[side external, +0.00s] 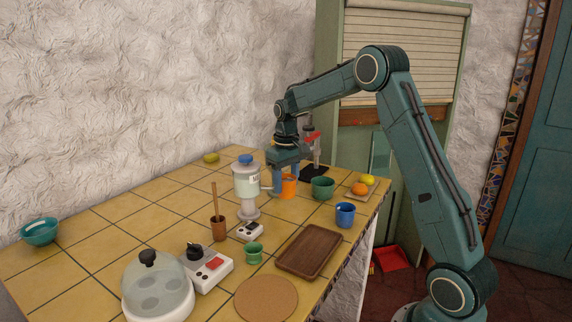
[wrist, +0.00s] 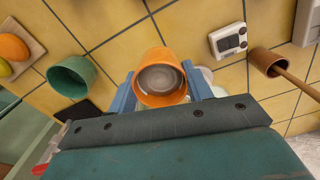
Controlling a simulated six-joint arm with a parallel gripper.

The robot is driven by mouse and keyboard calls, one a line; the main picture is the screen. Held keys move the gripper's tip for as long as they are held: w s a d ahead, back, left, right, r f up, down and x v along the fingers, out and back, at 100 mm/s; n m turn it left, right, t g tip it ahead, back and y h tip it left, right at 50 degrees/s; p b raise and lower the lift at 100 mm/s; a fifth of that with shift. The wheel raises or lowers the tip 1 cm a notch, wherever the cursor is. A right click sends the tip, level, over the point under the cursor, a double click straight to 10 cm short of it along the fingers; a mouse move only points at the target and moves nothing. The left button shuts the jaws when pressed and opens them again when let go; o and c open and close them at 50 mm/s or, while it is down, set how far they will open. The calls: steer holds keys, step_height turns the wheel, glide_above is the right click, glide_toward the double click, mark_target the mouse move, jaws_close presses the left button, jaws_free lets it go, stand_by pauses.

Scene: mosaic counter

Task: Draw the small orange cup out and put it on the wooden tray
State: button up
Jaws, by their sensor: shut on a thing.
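The small orange cup (side external: 288,188) stands upright near the back of the tiled counter, close beside a white dispenser with a blue cap (side external: 247,182). My gripper (side external: 287,184) points down and is shut on the cup, with one blue finger on each side. In the wrist view the cup (wrist: 158,57) sits between the fingers (wrist: 160,90), with a pale round shape inside it. I cannot tell whether its base touches the counter. The dark wooden tray (side external: 308,251) lies empty at the front right.
A green cup (side external: 322,189), a blue mug (side external: 345,215) and a fruit board (side external: 361,190) stand to the right. A small green cup (side external: 253,253) and a cork mat (side external: 266,300) lie near the tray. A brown cup with a stick (side external: 219,230) stands left.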

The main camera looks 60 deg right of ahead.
mark_target(282, 195)
steer(key=shift+w+f, duration=0.25)
steer(key=shift+f, duration=0.45)
steer(key=shift+w+f, duration=0.2)
steer(key=shift+f, duration=0.5)
stand_by(0.7)
steer(key=shift+f, duration=0.15)
steer(key=shift+c, duration=0.6)
steer(key=shift+w, duration=0.1)
steer(key=shift+f, duration=0.1)
steer(key=shift+c, duration=0.5)
steer(key=shift+f, duration=0.1)
steer(key=shift+w+d+f, duration=0.1)
steer(key=shift+w+f, duration=0.15)
steer(key=shift+f, duration=0.6)
steer(key=shift+c, duration=0.7)
steer(key=shift+f, duration=0.15)
steer(key=shift+w+f, duration=0.3)
steer(key=shift+f, duration=0.25)
jaws_close()
